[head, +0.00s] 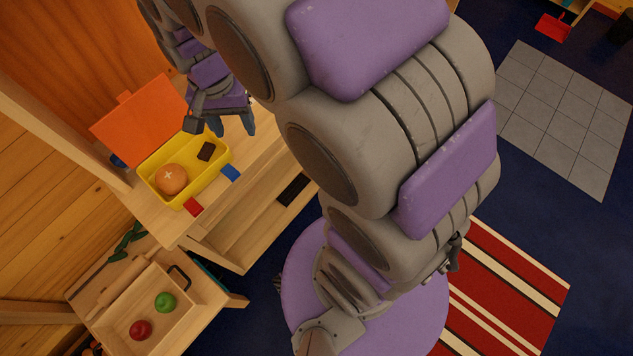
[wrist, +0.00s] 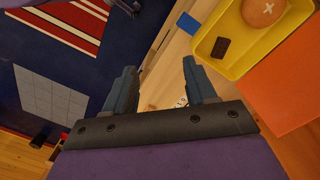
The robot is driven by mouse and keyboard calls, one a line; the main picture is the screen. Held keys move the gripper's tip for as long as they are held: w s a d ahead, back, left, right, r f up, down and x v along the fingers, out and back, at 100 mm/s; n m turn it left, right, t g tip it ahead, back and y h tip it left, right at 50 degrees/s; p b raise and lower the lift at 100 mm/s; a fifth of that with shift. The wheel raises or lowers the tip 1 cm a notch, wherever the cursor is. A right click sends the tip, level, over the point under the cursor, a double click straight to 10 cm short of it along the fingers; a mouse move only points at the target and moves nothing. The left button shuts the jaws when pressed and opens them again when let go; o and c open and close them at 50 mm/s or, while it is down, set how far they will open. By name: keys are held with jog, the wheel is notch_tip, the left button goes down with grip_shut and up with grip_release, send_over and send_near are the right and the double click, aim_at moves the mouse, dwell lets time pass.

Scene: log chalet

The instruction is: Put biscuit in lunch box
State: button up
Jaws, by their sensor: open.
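The yellow lunch box (head: 207,184) stands on a wooden shelf top with its orange lid (head: 140,118) swung open. A dark brown rectangular piece (head: 206,151), which looks like the biscuit, lies inside the box at the end nearer my gripper. A round brown bun (head: 170,179) with a white cross lies in the other end. My gripper (head: 232,126) is open and empty, just beyond the box. In the wrist view my gripper's fingers (wrist: 159,68) are apart over bare wood. The box (wrist: 232,70) and dark piece (wrist: 220,47) are to their right.
A blue square (head: 230,172) and a red square (head: 193,207) lie beside the box. A wooden tray (head: 165,331) holds a green apple (head: 165,302) and a red apple (head: 140,330). A dark slab (head: 293,190) lies on the lower shelf. A striped rug (head: 510,290) covers floor at right.

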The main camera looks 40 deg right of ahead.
jog(key=s+d+n, duration=0.2)
jog(key=s+n, duration=0.1)
jog(key=s, duration=0.7)
jog(key=s+d+r+n+g, duration=0.1)
jog(key=s+d+n, duration=0.2)
jog(key=s, duration=0.8)
jog(key=shift+d+r+n, duration=0.15)
jog(key=shift+r+n, duration=0.1)
jog(key=shift+n, duration=0.05)
